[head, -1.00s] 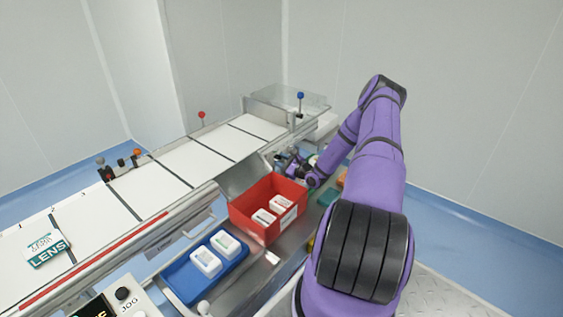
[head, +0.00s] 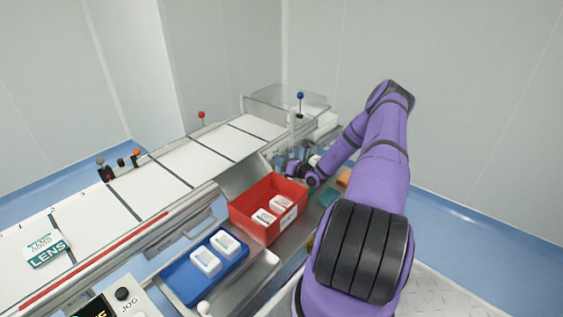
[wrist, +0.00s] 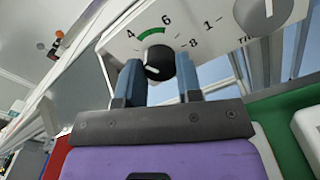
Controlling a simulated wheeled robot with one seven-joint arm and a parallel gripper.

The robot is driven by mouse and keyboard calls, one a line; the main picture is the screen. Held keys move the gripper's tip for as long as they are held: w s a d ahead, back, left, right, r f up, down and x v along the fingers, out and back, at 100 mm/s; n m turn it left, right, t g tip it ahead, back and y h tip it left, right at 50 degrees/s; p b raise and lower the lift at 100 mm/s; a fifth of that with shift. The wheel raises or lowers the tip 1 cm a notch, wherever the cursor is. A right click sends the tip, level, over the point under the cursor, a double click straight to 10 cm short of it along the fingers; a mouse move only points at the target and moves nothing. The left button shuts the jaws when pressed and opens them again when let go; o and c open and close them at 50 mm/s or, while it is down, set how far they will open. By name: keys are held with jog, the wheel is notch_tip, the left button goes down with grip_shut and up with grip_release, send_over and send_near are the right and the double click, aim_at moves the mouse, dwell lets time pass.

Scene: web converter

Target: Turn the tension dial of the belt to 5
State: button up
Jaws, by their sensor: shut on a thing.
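The tension dial (wrist: 161,50) is a black round knob on a white panel (wrist: 118,42) in the wrist view. A short white mark shows on the knob's lower left part. Printed 4, 6 and 8 stand around it, with a green arc between 4 and 6. My gripper (wrist: 159,76) has its two blue fingers on either side of the knob and is shut on it. The fingers hide part of the scale. In the head view my gripper (head: 294,166) is small behind the red bin, and the dial cannot be made out.
A red bin (head: 245,216) with white packs stands close to my wrist. A blue tray (head: 185,287) with two white packs is in front of it. The conveyor belt (head: 95,212) runs along the left. Another grey knob (wrist: 262,12) sits right of the dial.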

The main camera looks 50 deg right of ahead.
jog(key=m, duration=0.6)
jog(key=shift+m, duration=0.3)
jog(key=shift+f, duration=0.1)
jog(key=shift+s, duration=0.1)
dwell(0.3)
jog(key=o, duration=0.9)
jog(key=shift+o, duration=0.2)
jog(key=s, duration=1)
jog(key=shift+s+d, duration=0.35)
jog(key=shift+d, duration=0.1)
